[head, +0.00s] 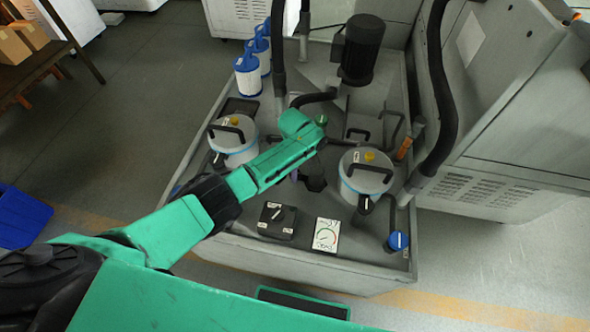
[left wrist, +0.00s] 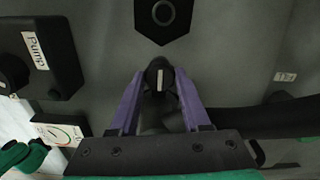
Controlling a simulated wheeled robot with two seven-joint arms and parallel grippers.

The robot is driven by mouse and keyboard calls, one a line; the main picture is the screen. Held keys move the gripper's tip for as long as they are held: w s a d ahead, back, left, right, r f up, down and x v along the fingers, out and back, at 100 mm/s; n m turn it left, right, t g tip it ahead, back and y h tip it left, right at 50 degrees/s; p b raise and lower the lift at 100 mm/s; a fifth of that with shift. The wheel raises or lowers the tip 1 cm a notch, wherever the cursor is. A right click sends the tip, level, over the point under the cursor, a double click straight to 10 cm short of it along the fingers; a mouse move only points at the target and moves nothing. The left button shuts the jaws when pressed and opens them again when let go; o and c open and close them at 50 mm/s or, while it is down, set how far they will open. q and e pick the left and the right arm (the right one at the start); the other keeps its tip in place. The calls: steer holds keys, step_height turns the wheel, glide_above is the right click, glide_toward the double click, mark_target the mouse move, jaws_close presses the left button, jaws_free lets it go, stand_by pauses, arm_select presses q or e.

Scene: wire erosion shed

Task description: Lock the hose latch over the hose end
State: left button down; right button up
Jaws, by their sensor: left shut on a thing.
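My left gripper (left wrist: 156,80) has its purple fingers closed from both sides on a small dark lever end with a white stripe (left wrist: 160,76), perhaps the hose latch. In the head view my left gripper (head: 306,172) reaches down to the tank top between two canisters, beside a dark upright piece (head: 316,180). Ahead of the fingers in the left wrist view is a dark pointed plate with a round centre (left wrist: 162,12). I cannot tell which part is the hose end; my gripper and arm hide much of this spot. My right gripper is not in view.
Two lidded canisters, left (head: 232,152) and right (head: 365,180), flank the arm. In front are a black switch box (head: 278,218) and a gauge panel (head: 326,236). A motor (head: 362,50) stands behind. A thick black hose (head: 441,110) rises at the right.

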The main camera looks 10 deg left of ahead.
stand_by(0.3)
arm_select(q)
steer(key=c, duration=0.7)
jaws_free()
steer(key=shift+o, duration=0.2)
step_height(320, 180, up, 15)
steer(key=p, duration=0.1)
steer(key=shift+f+p, duration=0.15)
steer(key=shift+p, duration=0.2)
